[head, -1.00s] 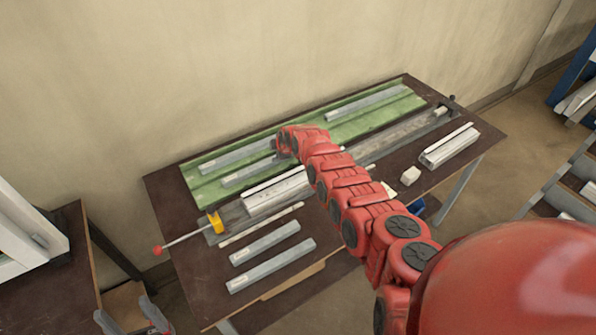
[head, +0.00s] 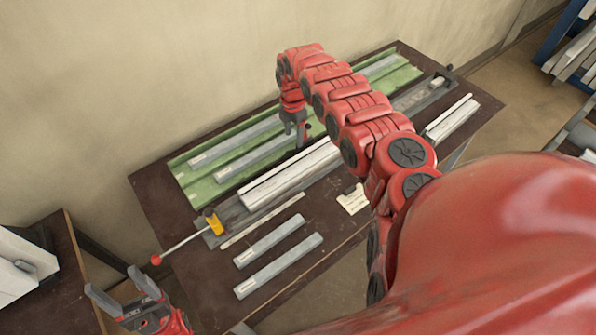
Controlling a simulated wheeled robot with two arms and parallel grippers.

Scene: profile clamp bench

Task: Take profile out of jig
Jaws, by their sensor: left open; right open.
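The pale profile (head: 285,180) lies lengthwise in the grey jig (head: 232,213) on the brown bench; its right part is hidden behind my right arm. A clamp with a yellow part (head: 213,222) sits at the jig's left end, and its lever with a red ball (head: 157,260) sticks out past the bench's left edge. My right gripper (head: 297,138) points down, open, over or just behind the profile; I cannot tell whether it touches. My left gripper (head: 118,288) is open and empty at lower left, off the bench and apart from the lever.
A green mat (head: 205,187) with several grey bars lies behind the jig. Two grey bars (head: 278,265) lie in front, near a paper tag (head: 353,200). Another pale piece (head: 453,118) lies at right. A second table (head: 70,300) stands at left.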

